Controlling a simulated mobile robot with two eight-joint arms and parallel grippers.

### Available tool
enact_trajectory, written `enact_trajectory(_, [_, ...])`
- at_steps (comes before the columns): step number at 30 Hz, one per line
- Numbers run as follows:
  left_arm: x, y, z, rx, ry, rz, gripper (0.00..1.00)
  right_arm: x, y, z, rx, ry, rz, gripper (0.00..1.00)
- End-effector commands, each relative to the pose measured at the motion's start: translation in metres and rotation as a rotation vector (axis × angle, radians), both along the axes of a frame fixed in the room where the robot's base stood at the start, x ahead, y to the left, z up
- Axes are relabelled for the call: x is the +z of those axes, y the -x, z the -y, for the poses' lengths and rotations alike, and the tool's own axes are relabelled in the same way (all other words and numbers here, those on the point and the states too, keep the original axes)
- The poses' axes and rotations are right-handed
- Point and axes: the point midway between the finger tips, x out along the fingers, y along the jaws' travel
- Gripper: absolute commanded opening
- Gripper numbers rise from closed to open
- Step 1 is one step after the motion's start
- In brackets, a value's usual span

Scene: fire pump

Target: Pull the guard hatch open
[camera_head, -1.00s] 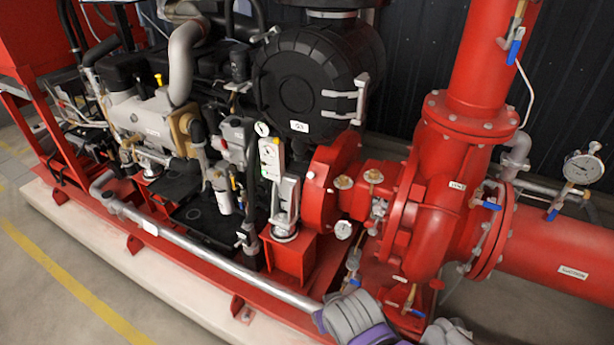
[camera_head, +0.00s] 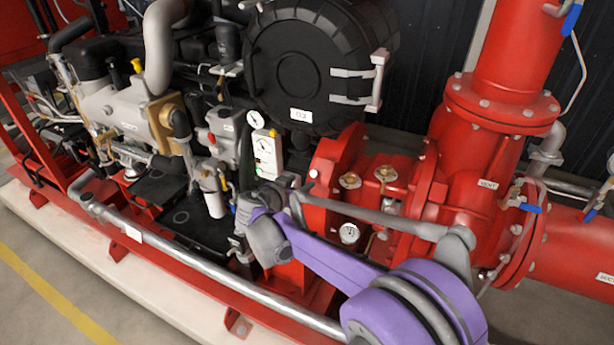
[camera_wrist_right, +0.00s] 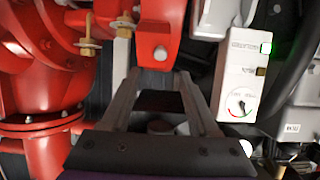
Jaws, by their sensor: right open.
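A round black ribbed cover (camera_head: 290,70), which looks like the guard hatch, sits at the top middle of the head view, facing me and apparently closed. It has a small white label (camera_head: 300,115) and a light bracket-shaped handle (camera_head: 372,85) on its right side. My right gripper (camera_wrist_right: 158,82) is open in the wrist view, with nothing visibly held between its fingers. In the head view my purple right arm (camera_head: 335,262) reaches in from the lower right, below the cover and apart from it. My left gripper is not in view.
A white gauge box (camera_head: 264,150) stands below the cover, close beside my right gripper in the wrist view (camera_wrist_right: 240,80). The red pump casing (camera_head: 465,190) and pipes fill the right. A long silver pipe (camera_head: 210,265) runs along the front. Open floor lies at lower left.

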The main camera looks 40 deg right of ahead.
Motion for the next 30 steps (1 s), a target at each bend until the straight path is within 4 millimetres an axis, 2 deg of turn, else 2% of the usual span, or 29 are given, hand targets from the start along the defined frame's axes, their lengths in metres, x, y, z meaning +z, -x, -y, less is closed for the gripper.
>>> enact_trajectory(6, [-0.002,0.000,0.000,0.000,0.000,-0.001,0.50,-0.017,-0.018,0.037,-0.003,0.001,-0.001,0.61])
enact_trajectory(12, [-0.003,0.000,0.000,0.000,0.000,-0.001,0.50,-0.027,-0.030,0.058,-0.001,0.000,-0.002,0.61])
enact_trajectory(24, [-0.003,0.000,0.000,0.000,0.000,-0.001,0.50,-0.031,-0.034,0.066,0.002,-0.001,-0.002,0.61])
enact_trajectory(26, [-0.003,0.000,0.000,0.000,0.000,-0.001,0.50,-0.031,-0.034,0.066,0.002,-0.001,-0.002,0.54])
enact_trajectory(30, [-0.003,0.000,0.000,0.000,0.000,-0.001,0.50,-0.031,-0.034,0.065,0.002,-0.001,-0.002,0.28])
